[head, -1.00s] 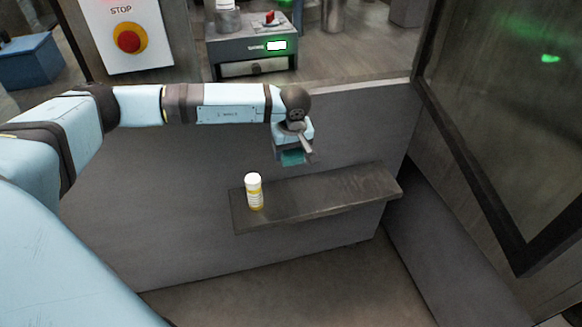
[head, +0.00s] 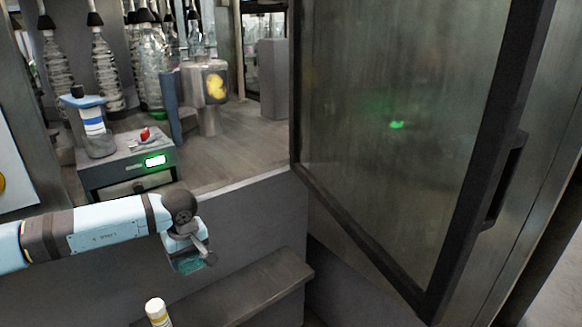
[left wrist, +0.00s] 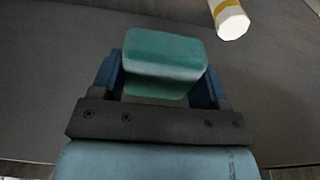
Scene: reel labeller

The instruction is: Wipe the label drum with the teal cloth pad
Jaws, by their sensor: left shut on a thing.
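The teal cloth pad (left wrist: 165,62) is held between the blue fingers of my left gripper (left wrist: 160,88) in the left wrist view. In the head view the left gripper (head: 187,250) points down above the shelf, with the pad (head: 190,266) at its tip, clear of the shelf. A grey metal cylinder with a yellow patch (head: 206,92), which looks like the label drum, stands on the deck behind the low wall, farther back than the gripper. The pad is well apart from it. My right gripper is in neither view.
A white-capped bottle (head: 156,312) stands on the shelf (head: 255,290) near the gripper. A grey box (head: 125,165) with a green display carries a blue-topped container (head: 92,125). Clear bottles (head: 105,70) hang behind. A dark-framed glass door (head: 400,130) stands at the right.

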